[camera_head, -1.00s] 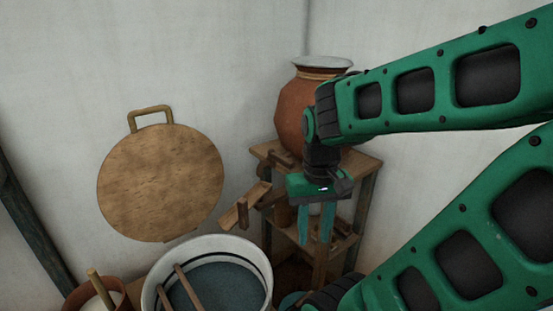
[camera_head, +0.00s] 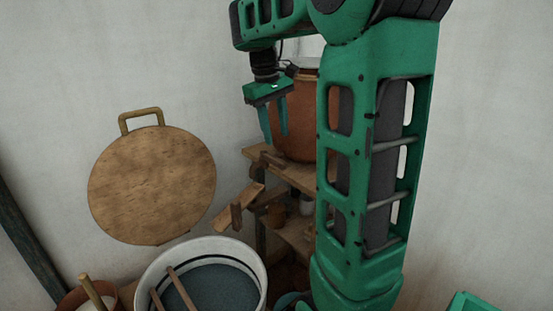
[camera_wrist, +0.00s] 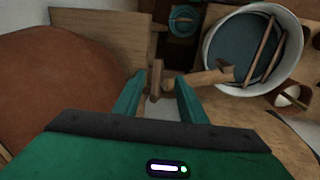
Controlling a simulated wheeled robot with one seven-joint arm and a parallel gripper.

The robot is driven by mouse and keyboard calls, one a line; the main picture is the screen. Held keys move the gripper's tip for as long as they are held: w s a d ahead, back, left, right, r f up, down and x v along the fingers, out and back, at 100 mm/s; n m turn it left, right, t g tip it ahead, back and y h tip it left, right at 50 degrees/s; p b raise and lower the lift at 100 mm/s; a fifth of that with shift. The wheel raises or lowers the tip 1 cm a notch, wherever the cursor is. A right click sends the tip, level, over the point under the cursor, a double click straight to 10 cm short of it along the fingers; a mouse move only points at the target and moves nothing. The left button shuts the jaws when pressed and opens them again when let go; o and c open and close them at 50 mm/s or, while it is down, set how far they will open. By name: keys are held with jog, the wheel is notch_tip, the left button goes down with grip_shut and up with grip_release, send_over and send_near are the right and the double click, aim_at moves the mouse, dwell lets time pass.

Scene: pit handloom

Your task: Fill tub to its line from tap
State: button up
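A white tub (camera_head: 258,268) stands at the bottom of the head view, with a dark line inside near its rim. Blue-grey liquid (camera_head: 220,285) lies inside, and two wooden sticks lean across it. The tub also shows at upper right in the wrist view (camera_wrist: 292,75). A wooden tap with a spout (camera_head: 250,195) juts from the stand toward the tub. In the wrist view its upright handle (camera_wrist: 156,80) appears between my fingers, with a gap below them. I see no stream from the spout. My gripper (camera_head: 277,138) is open and empty, above the tap, before the clay pot.
A large clay pot (camera_head: 300,125) stands on a wooden stand (camera_head: 258,154), close behind my gripper. A round wooden disc (camera_head: 150,185) with a handle hangs on the wall. A brown pot (camera_head: 72,300) with a stick stands left of the tub. A teal round vessel (camera_wrist: 183,20) is below the stand.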

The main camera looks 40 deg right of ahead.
aim_at(279, 161)
jog(key=f, duration=0.3)
jog(key=w+d+f, duration=0.1)
jog(key=f, duration=0.2)
jog(key=d+f, duration=0.1)
jog(key=f, duration=0.3)
jog(key=shift+w+d, duration=0.15)
jog(key=shift+d, duration=0.05)
grip_shut()
jog(key=shift+d, duration=0.25)
jog(key=shift+a, duration=0.1)
